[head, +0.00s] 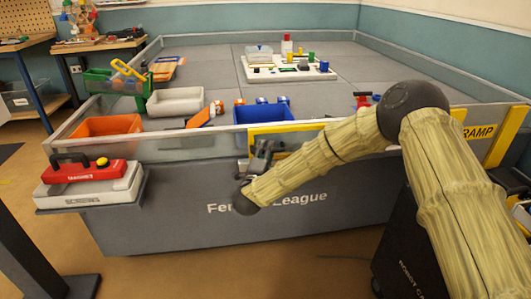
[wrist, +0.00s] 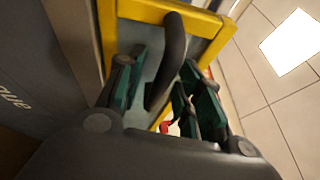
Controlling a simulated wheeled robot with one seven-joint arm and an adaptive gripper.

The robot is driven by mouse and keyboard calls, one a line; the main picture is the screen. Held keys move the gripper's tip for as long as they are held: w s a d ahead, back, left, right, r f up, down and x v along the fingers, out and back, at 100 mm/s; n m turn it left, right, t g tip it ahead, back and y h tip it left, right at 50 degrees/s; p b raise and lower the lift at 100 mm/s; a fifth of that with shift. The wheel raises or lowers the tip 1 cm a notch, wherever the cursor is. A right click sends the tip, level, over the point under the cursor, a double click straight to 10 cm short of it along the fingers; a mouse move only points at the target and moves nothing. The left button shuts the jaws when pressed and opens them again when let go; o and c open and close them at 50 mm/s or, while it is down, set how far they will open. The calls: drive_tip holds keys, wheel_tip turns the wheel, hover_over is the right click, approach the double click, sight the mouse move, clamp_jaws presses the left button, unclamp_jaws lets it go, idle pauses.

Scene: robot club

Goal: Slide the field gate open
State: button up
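The field gate (head: 256,139) is a yellow-framed panel in the field's front wall, partly hidden by my arm in the head view. Its yellow frame (wrist: 150,10) fills the upper middle of the wrist view. A dark curved handle (wrist: 174,50) stands out from the gate's grey panel. My gripper (wrist: 162,88) is open, with green-padded fingers on either side of the handle. There is a gap between the left finger and the handle; the right finger looks closer, and I cannot tell if it touches. In the head view my gripper (head: 260,160) is small and dark against the gate.
A blue bin (head: 263,112), an orange bin (head: 105,126) and a grey bin (head: 176,102) sit behind the front wall. A yellow RAMP sign (head: 480,131) is to the right.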

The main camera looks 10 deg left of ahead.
drive_tip(key=shift+s, duration=0.1)
drive_tip(key=s+f, duration=0.1)
drive_tip(key=s, duration=1)
drive_tip(key=shift+s+a+f, duration=0.2)
drive_tip(key=shift+s+a, duration=0.05)
drive_tip(key=shift+s, duration=0.1)
